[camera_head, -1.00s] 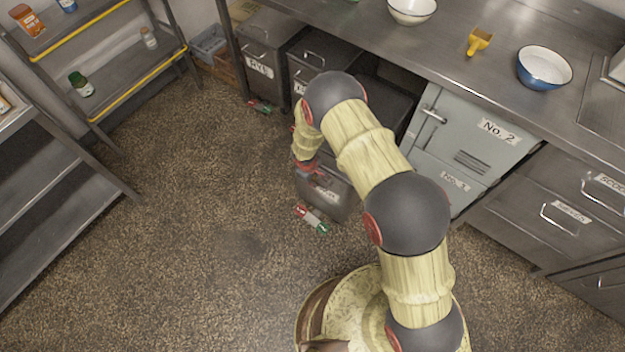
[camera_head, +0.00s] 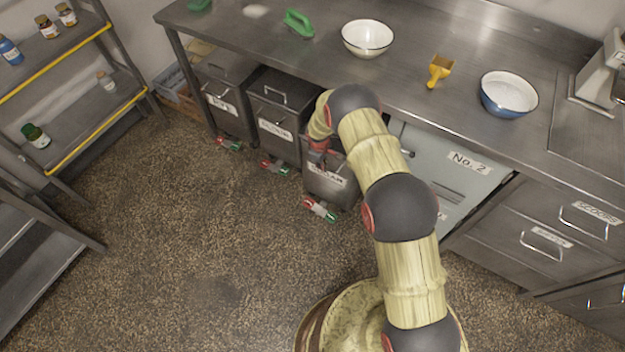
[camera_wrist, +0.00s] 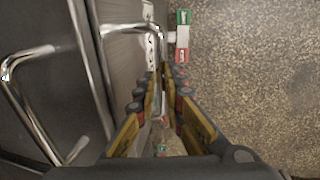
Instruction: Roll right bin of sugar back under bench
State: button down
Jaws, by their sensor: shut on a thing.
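The right sugar bin (camera_head: 338,190) is a grey metal box with a white label, partly under the bench (camera_head: 250,38). Its front stands somewhat farther out than the two bins to its left. A red and green foot piece (camera_head: 320,210) shows at its base. My gripper (camera_head: 318,155) is at the top front of this bin, shut on its handle; my arm covers part of the lid. In the wrist view, the fingers (camera_wrist: 160,88) are close together at a metal bar handle (camera_wrist: 130,28); the exact contact is hard to see.
The middle bin (camera_head: 275,118) and rye bin (camera_head: 222,105) stand under the bench at left. A grey No. 2 cabinet (camera_head: 455,180) is close on the right. Shelving (camera_head: 75,115) stands at far left. The brown floor (camera_head: 190,240) in front is clear.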

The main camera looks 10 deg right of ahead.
aim_at(335, 146)
jog(key=w+d+b, duration=0.1)
jog(key=w+d, duration=0.1)
jog(key=w+d+b, duration=0.1)
jog(key=w+d, duration=0.1)
jog(key=w, duration=0.1)
jog(key=w+d+b, duration=0.1)
jog(key=w, duration=0.1)
jog(key=shift+w+d+f, duration=0.15)
jog(key=shift+w+d, duration=0.05)
jog(key=shift+d, duration=0.2)
jog(key=shift+w+d+r, duration=0.2)
jog(key=shift+w+d, duration=0.1)
jog(key=shift+w, duration=0.1)
jog(key=c, duration=2)
grip_release()
jog(key=shift+w+d, duration=0.1)
jog(key=shift+o, duration=0.6)
jog(key=shift+s+a+r, duration=0.25)
jog(key=shift+s+r, duration=0.05)
jog(key=shift+r, duration=1.65)
jog(key=shift+s+a+r, duration=0.25)
jog(key=shift+s+r, duration=0.1)
jog(key=shift+r, duration=1.6)
jog(key=shift+s+a+r, duration=0.25)
jog(key=shift+s+r, duration=0.05)
jog(key=shift+r, duration=1.65)
